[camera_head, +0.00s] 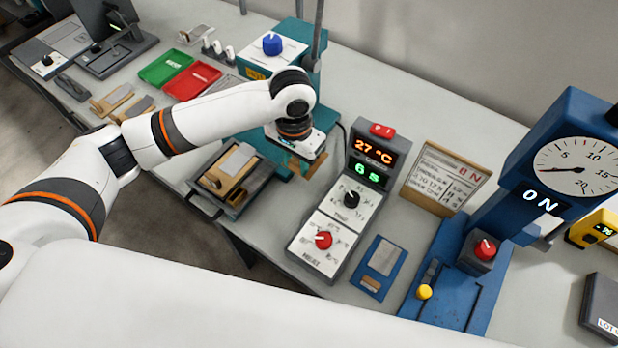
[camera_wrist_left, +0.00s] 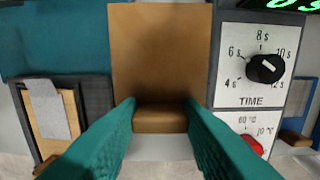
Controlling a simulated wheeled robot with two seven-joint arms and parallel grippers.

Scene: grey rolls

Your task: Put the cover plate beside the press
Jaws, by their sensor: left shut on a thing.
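My left gripper (camera_head: 302,158) is shut on a flat tan plate (camera_wrist_left: 160,50), which looks like the cover plate. The gripper is over the front of the teal press (camera_head: 313,72), left of the control box (camera_head: 322,238). My arm hides part of the press. My right gripper is not in view.
A dark tray (camera_head: 236,205) holding a brown block with a grey piece is left of the gripper. Right of the control box are a blue plate (camera_head: 368,284), a framed sign (camera_head: 447,172) and a blue gauge machine (camera_head: 562,150). Green (camera_head: 163,71) and red trays (camera_head: 192,84) are behind my arm.

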